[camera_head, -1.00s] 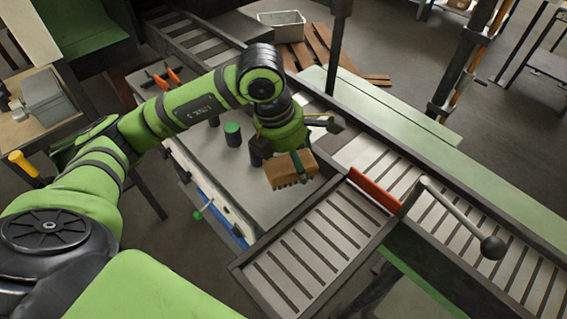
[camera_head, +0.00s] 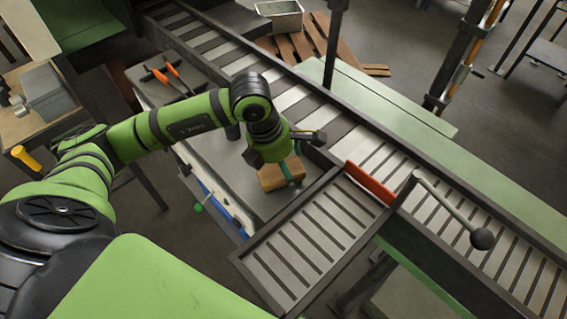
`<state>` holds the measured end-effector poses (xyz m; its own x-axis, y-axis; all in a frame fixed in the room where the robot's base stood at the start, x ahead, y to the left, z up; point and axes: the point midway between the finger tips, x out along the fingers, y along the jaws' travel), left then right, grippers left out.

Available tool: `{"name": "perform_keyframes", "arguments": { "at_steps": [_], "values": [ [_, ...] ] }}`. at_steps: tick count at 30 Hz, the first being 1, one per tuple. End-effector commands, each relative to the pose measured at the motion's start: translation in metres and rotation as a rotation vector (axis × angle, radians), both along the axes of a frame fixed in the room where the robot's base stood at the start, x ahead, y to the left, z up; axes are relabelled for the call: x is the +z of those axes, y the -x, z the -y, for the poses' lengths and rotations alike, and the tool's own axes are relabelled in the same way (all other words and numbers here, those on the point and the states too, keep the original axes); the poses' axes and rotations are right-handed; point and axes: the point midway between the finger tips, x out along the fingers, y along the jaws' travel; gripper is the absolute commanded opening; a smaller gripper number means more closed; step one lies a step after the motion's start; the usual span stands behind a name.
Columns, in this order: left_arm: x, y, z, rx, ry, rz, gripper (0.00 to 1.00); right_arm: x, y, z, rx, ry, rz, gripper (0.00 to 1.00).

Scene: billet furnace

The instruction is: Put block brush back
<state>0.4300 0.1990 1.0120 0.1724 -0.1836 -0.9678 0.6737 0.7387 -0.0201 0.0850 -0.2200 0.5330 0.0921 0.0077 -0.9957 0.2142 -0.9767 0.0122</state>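The block brush (camera_head: 268,179) is a tan wooden block below my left gripper (camera_head: 287,172), over the grey worktable (camera_head: 232,178) beside the roller conveyor. A teal finger part of the gripper crosses the front of the block, and the gripper looks shut on it. The block's bristles do not show clearly. It is close to the tabletop, but I cannot tell if it touches. My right gripper is not in view.
Orange-handled tools (camera_head: 168,72) lie at the table's far left end. The roller conveyor (camera_head: 330,118) runs behind the table, and a short roller branch (camera_head: 312,240) lies to its right. A red stop plate (camera_head: 369,184) and a ball-ended lever (camera_head: 445,208) stand beyond.

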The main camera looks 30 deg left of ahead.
Motion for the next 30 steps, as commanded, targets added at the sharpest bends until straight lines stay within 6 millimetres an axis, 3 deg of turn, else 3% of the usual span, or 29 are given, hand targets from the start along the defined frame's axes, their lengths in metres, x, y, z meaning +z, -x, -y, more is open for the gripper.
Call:
{"name": "perform_keyframes", "arguments": {
  "at_steps": [14,16,30],
  "values": [
    [0.005,0.000,0.000,0.001,-0.001,-0.001,0.99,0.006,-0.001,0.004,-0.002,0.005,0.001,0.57],
    [0.009,0.000,-0.002,0.001,0.000,0.004,0.99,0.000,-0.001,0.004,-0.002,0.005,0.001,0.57],
    [0.099,0.017,-0.019,0.000,-0.001,0.005,0.99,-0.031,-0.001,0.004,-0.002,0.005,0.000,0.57]
  ]
}}
